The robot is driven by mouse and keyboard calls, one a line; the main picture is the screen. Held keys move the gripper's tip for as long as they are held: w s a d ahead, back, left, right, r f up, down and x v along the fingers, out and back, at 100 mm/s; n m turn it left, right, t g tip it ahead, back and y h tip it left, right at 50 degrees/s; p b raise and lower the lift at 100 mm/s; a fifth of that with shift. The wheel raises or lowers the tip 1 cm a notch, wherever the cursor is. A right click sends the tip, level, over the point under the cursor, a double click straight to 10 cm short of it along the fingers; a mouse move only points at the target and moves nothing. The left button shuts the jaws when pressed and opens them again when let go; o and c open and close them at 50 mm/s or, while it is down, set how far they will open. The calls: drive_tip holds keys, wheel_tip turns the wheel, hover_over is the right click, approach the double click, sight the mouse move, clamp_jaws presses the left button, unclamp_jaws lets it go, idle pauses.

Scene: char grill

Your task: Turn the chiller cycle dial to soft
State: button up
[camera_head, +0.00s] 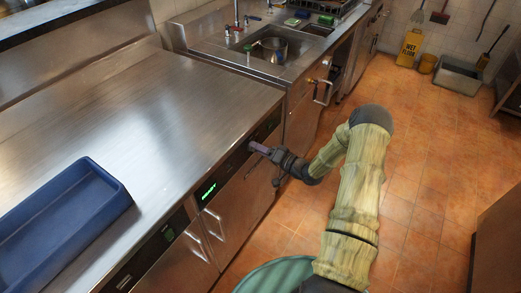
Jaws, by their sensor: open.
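The chiller front (235,208) is a steel unit under the counter, with a dark control strip along its top edge. A green lit display (208,190) sits on that strip; its text is too small to read surely. My gripper (259,148) is at the right part of the strip, pointing left at the panel, with a purplish part at its tip. It is open. The cycle dial cannot be made out; the fingertips cover that spot. Whether the fingers touch the panel or surround a dial cannot be told.
A blue tray (100,177) lies on the long steel counter (150,110). A sink (262,50) with a pot is beyond, with a handled fixture (321,88) on its front. A teal round thing (280,275) is at the bottom. The tiled floor (420,150) on the right is mostly clear.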

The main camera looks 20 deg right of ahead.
drive_tip(key=b+v, duration=0.1)
drive_tip(key=v, duration=1.6)
drive_tip(key=shift+s+b, duration=0.25)
drive_tip(key=shift+b, duration=0.1)
drive_tip(key=shift+d, duration=0.15)
drive_tip(key=w+a+r+n+g+h+p, duration=0.2)
drive_tip(key=r+g+h+p, duration=0.1)
drive_tip(key=r+h, duration=0.3)
drive_tip(key=w+a+r+n+g+h+p, duration=0.1)
drive_tip(key=w+a+r+g+h+p, duration=0.15)
drive_tip(key=r+h, duration=0.35)
drive_tip(key=s+a+r+g+p, duration=0.2)
drive_tip(key=s+a+r, duration=0.3)
drive_tip(key=s, duration=0.4)
drive_tip(key=s+a+r+n+g+p, duration=0.1)
drive_tip(key=s+a+r+g+p, duration=0.2)
drive_tip(key=s+a+r, duration=0.3)
drive_tip(key=s+r, duration=0.1)
drive_tip(key=s, duration=0.2)
drive_tip(key=shift+a+r, duration=0.2)
drive_tip(key=shift+r, duration=0.1)
drive_tip(key=shift+g, duration=0.25)
